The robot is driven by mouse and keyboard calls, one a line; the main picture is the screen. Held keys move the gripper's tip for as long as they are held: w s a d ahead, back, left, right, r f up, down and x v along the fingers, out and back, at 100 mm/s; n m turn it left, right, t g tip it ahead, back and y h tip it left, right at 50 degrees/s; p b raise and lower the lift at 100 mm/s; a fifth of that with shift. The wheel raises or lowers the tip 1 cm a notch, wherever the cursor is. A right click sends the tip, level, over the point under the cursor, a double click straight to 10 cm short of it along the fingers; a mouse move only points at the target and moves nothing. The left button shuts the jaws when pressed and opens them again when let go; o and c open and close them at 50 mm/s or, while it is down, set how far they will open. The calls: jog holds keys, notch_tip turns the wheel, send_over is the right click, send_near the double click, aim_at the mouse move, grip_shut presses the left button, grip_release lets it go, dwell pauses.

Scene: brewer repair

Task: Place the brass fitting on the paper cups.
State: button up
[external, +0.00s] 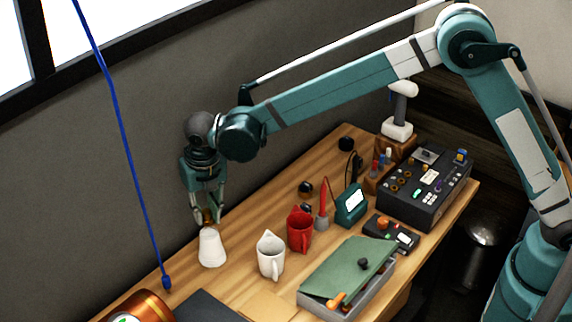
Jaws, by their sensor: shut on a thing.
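The paper cups (211,248) are a white upside-down stack at the back left of the wooden table. My gripper (207,214) points down right above the stack. It is shut on the brass fitting (204,217), a small golden piece between the fingertips. The fitting is at the top of the cups; I cannot tell whether it touches them. The fingers partly hide the fitting.
A white pitcher (271,255) and a red pitcher (300,229) stand right of the cups. A blue cable (130,160) hangs to the left. A copper-coloured cylinder (140,308) is at front left, a green-lidded box (348,275) at front right.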

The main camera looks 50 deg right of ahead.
aim_at(209, 218)
jog(key=shift+f, duration=1.9)
jog(key=shift+f, duration=0.15)
jog(key=o, duration=0.9)
jog(key=r, duration=0.4)
jog(key=s+r, duration=0.1)
jog(key=r, duration=0.7)
jog(key=shift+s+a+r, duration=0.15)
jog(key=shift+s+a, duration=0.05)
jog(key=shift+a, duration=0.1)
